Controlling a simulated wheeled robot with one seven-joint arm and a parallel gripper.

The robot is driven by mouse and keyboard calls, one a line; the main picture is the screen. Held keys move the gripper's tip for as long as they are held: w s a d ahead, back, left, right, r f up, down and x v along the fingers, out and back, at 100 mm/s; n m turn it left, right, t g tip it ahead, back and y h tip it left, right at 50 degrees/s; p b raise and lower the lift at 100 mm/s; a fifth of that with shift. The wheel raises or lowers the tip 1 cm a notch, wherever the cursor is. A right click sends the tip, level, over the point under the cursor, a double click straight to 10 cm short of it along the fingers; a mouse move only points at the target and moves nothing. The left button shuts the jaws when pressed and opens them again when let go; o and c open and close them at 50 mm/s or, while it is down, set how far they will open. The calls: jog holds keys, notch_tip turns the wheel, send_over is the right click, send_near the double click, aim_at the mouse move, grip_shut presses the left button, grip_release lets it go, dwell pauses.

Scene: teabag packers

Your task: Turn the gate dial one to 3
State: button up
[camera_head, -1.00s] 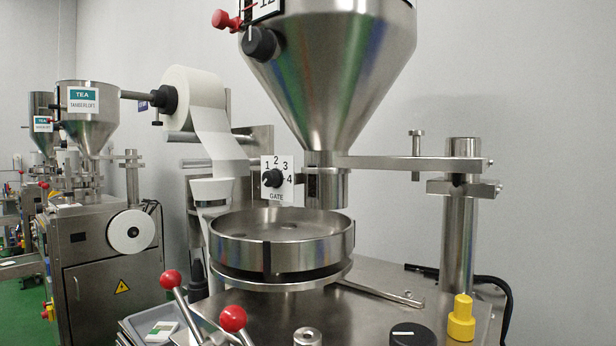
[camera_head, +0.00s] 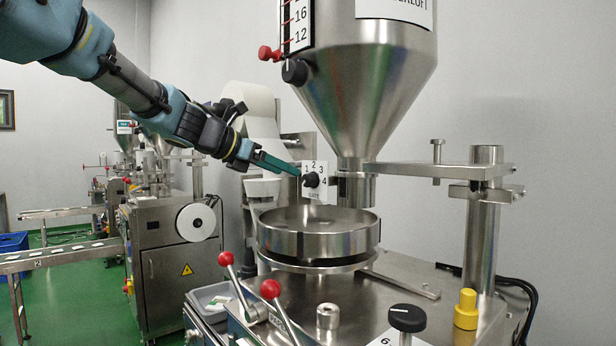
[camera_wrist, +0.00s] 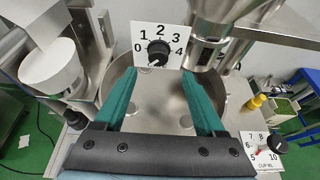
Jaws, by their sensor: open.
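The gate dial (camera_head: 311,180) is a black knob on a white plate below the large steel hopper. In the wrist view, the gate dial (camera_wrist: 158,51) has numbers 0 to 4 around it. A small pale mark shows low on the knob, but I cannot tell which number it points to. My gripper (camera_head: 297,171) reaches in from the upper left, with its green fingers close to the dial's left side. In the wrist view, my gripper (camera_wrist: 157,74) is open and empty, and the knob lies beyond the gap between the fingertips. Contact with the knob is not visible.
A round steel pan (camera_head: 318,236) lies below the dial, under the fingers. The hopper (camera_head: 372,95) stands above right, with another black knob (camera_head: 294,72) on it. Red-ball levers (camera_head: 270,289), a black dial (camera_head: 407,318) and a yellow part (camera_head: 466,309) stand in front.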

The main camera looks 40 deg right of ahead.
aim_at(305, 181)
jog(key=p+x, duration=0.1)
jog(key=x, duration=0.6)
jog(key=shift+w+f+p, duration=0.1)
jog(key=shift+w+p, duration=0.05)
jog(key=shift+p, duration=0.25)
jog(key=shift+c, duration=0.3)
grip_shut()
